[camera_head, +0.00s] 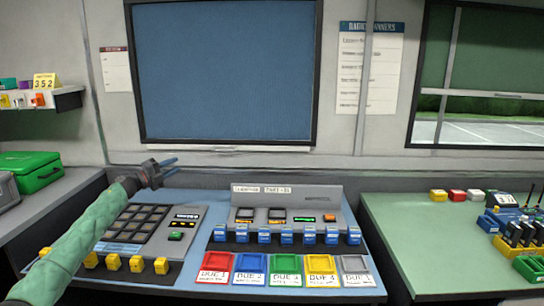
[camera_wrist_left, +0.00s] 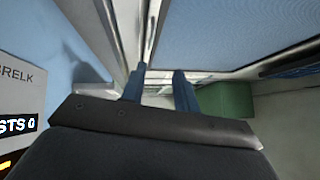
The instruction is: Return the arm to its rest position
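My left arm (camera_head: 70,240) has a green sleeve and comes in from the lower left in the head view. Its gripper (camera_head: 176,167) is raised above the back left part of the blue console desk (camera_head: 205,205), over the black-keyed panel (camera_head: 140,225). In the left wrist view, the two blue fingers of this gripper (camera_wrist_left: 158,85) stand apart with nothing between them. The gripper appears clear of the desk and wall. My right gripper is in neither view.
A grey console (camera_head: 290,210) with blue-tagged connectors stands mid-desk, with coloured trays (camera_head: 285,270) in front. Yellow blocks (camera_head: 113,262) line the front left. A green case (camera_head: 38,170) sits at left. The right green table (camera_head: 410,230) has radios at its far right.

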